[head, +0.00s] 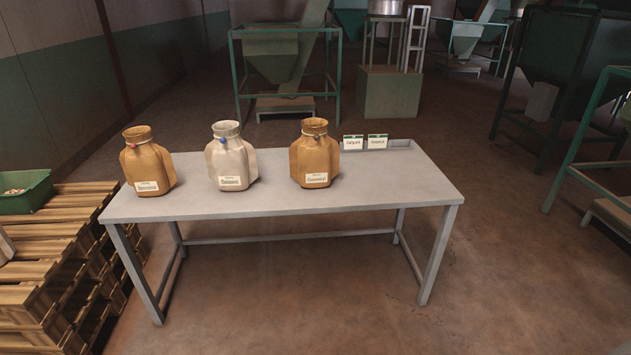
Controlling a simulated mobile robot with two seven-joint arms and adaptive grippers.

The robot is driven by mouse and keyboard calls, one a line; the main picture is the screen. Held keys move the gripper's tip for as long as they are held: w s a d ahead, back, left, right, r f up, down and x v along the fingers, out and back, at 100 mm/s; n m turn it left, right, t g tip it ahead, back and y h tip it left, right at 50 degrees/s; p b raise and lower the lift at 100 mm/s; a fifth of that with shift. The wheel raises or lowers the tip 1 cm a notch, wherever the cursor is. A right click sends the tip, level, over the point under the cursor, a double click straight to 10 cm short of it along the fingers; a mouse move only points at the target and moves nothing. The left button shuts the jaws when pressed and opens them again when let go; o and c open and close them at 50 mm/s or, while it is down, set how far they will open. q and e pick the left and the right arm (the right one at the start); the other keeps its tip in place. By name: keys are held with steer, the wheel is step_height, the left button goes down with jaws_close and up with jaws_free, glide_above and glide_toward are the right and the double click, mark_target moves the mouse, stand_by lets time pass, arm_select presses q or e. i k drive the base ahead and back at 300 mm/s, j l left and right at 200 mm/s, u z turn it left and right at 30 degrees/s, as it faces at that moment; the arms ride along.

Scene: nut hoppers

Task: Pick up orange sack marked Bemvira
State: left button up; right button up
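Two orange-brown sacks stand upright on the grey table (380,182). The left one (143,160) has a red piece at its neck and a white label low on its front. The right one (314,152) also has a white label. A pale beige sack (229,157) with a blue piece at its neck stands between them. The label print is too small to read surely, so I cannot tell which orange sack is marked Bemvira. Neither of my grippers is in view.
Two small green-and-white cards (353,142) and (377,141) stand by a shallow grey tray (402,145) at the table's back right. The table's front and right are clear. Wooden pallets (45,262) with a green crate (26,194) stand left. Green-framed machines stand behind.

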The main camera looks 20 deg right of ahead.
mark_target(149, 168)
steer(key=i, duration=0.55)
steer(key=i+j+z, duration=0.1)
steer(key=i, duration=0.45)
steer(key=i+j+z, duration=0.1)
steer(key=i, duration=0.45)
steer(key=i+j, duration=0.15)
steer(key=i, duration=0.4)
